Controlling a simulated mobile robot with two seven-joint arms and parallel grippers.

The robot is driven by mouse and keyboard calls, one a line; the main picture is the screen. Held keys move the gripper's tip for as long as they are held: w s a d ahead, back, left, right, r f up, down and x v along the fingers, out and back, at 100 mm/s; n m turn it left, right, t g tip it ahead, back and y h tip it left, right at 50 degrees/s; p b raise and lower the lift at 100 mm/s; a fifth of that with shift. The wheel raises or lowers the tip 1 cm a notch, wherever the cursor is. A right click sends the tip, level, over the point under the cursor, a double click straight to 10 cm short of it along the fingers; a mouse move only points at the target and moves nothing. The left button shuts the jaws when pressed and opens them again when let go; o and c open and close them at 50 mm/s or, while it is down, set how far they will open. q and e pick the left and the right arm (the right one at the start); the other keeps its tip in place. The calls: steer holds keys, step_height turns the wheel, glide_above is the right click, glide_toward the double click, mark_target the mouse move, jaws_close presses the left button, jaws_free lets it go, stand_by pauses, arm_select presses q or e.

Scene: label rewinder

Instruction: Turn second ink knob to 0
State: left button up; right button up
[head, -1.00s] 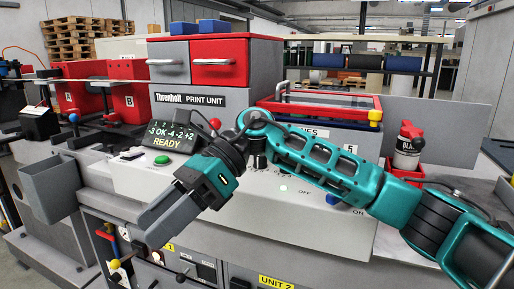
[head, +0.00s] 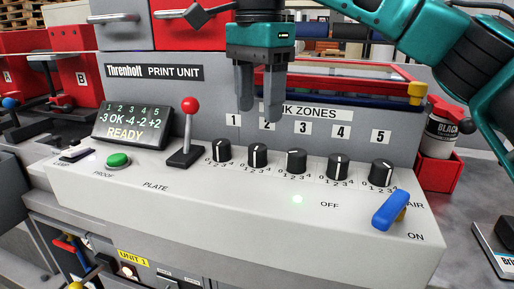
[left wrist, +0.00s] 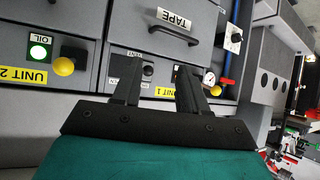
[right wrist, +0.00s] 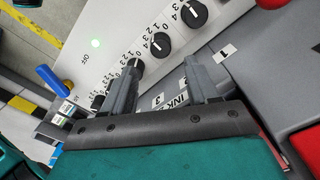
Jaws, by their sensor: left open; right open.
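The second ink knob (head: 258,155) is black with a white line, below the label 2 on the sloped panel. The value its line marks is too small to read surely. My right gripper (head: 259,112) points down above it, open and empty, fingertips apart from it. In the right wrist view the second knob (right wrist: 160,43) lies just beyond the gap between the open fingers (right wrist: 162,66). The screen (head: 132,123) shows OK under 2 and READY. My left gripper (left wrist: 155,85) is open and empty in the left wrist view, facing the cabinet front; the head view does not show it.
Ink knobs 1 (head: 222,150) and 3 (head: 295,161) stand close on either side, with more to the right. A red-balled lever (head: 190,108), green button (head: 118,159) and blue air switch (head: 391,209) share the panel. A red-framed tray (head: 335,88) is behind.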

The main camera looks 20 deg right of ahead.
mark_target(258, 146)
step_height(258, 146, down, 6)
steer(key=shift+f+b, duration=0.2)
steer(key=shift+b, duration=0.25)
arm_select(q)
steer(key=shift+w+d+r, duration=0.15)
steer(key=shift+w+d, duration=0.3)
steer(key=shift+w, duration=0.05)
arm_select(e)
steer(key=shift+f, duration=0.65)
steer(key=shift+c, duration=0.2)
steer(key=c, duration=1)
arm_select(q)
steer(key=shift+a, duration=0.1)
